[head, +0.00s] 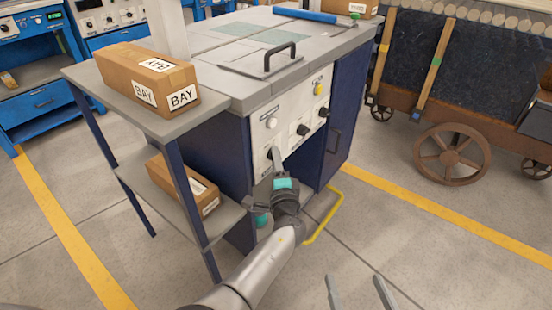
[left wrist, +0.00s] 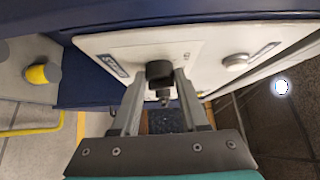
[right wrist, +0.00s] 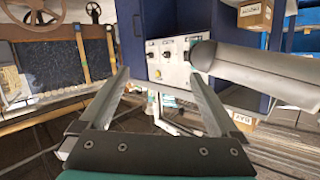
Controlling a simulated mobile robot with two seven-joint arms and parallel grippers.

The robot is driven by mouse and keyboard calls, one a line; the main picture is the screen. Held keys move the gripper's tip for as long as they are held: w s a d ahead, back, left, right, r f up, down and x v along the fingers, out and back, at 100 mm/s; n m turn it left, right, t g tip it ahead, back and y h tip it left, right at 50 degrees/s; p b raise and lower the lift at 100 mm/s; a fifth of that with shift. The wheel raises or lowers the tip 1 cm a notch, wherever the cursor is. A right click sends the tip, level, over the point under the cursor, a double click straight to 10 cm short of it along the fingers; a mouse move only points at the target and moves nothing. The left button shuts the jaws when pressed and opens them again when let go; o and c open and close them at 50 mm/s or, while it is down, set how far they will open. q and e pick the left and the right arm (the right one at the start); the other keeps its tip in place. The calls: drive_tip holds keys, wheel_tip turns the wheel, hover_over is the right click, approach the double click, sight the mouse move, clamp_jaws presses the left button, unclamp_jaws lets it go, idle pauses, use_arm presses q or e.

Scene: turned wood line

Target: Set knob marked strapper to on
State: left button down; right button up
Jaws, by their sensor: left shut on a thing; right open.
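A black knob (left wrist: 160,72) on the white control panel (head: 292,107) is between the fingers of my left gripper (left wrist: 158,80). The left gripper (head: 275,152) is shut on this knob and hides it in the head view. A label beside the knob is too blurred to read surely. Two other dark knobs (head: 303,129) (head: 323,112) are to the right on the panel. My right gripper (head: 354,278) is open and empty, away from the panel; its spread fingers also show in the right wrist view (right wrist: 160,85).
A white round button (head: 271,122) and a yellow part (head: 318,88) sit higher on the panel. A side shelf (head: 205,124) with a box (head: 150,75) stands left of the cabinet. A cart (head: 445,152) stands to the right. The floor in front is mostly clear.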

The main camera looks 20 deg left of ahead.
drive_tip(key=s+d+g+h+p, duration=0.5)
drive_tip(key=s+d+g, duration=0.1)
drive_tip(key=d+g, duration=0.35)
use_arm(q)
drive_tip(key=m+g+p, duration=0.1)
drive_tip(key=g+p, duration=0.1)
drive_tip(key=r+m+g+p, duration=0.1)
drive_tip(key=m+g+p, duration=0.3)
drive_tip(key=p, duration=0.1)
drive_tip(key=shift+w+d+r+g+h, duration=0.2)
drive_tip(key=shift+w+g+h, duration=0.1)
drive_tip(key=shift+g, duration=0.1)
drive_tip(key=shift+m+g, duration=0.4)
drive_tip(key=shift+m, duration=0.1)
use_arm(e)
drive_tip(key=s+f+g, duration=0.1)
drive_tip(key=s+f, duration=0.1)
drive_tip(key=f, duration=0.6)
drive_tip(key=s+d+f+g, duration=0.1)
drive_tip(key=f, duration=0.7)
drive_tip(key=shift+s, duration=0.35)
use_arm(q)
drive_tip(key=shift+g, duration=0.3)
use_arm(e)
drive_tip(key=shift+d, duration=0.1)
use_arm(q)
drive_tip(key=shift+c, duration=2.1)
unclamp_jaws()
